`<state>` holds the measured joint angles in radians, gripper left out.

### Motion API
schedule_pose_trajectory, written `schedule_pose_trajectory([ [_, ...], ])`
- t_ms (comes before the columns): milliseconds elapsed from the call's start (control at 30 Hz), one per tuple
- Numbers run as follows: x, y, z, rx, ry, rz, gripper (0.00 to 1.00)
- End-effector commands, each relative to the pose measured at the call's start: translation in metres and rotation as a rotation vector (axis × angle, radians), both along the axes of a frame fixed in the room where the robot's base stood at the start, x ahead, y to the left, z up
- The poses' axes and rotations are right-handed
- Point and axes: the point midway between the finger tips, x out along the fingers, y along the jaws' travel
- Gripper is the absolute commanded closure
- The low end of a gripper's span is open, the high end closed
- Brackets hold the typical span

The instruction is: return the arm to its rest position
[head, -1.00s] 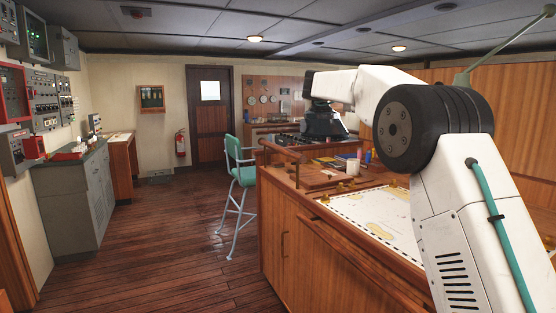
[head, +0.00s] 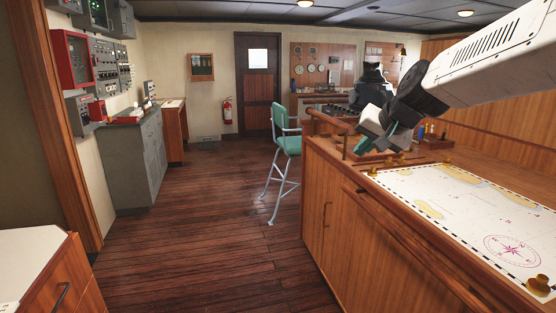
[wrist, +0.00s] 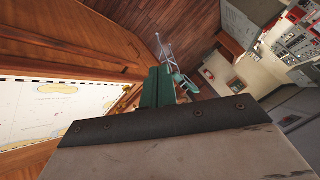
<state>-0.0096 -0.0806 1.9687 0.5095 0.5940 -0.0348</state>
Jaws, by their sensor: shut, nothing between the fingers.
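My arm reaches in from the upper right of the head view, a white link ending in dark joints. My gripper (head: 387,147) hangs at its end over the far left corner of the chart table (head: 330,165), with teal fingers pointing down. In the wrist view my gripper (wrist: 158,88) shows its teal fingers together and empty. The edge of the chart table and the chart lie to the left there, with the wooden floor beyond.
A nautical chart (head: 450,205) lies on the table with brass weights (head: 540,285) at its edge. A teal high chair (head: 287,143) stands beyond the table's left side. Grey cabinets (head: 140,160) line the left wall. A white-topped counter (head: 30,260) is at lower left. The floor (head: 200,230) between is clear.

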Motion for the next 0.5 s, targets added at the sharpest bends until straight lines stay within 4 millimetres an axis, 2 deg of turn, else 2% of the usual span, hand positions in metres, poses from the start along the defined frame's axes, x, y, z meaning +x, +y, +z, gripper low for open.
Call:
schedule_pose_trajectory([
  [33,-0.038,-0.001,-0.013,-0.036,0.074,0.045,1.00],
  [167,-0.131,-0.009,-0.049,-0.136,0.272,0.147,1.00],
  [300,-0.233,-0.028,-0.082,-0.248,0.470,0.223,1.00],
  [400,-0.302,-0.046,-0.102,-0.332,0.585,0.255,1.00],
  [500,-0.348,-0.058,-0.115,-0.392,0.631,0.266,1.00],
])
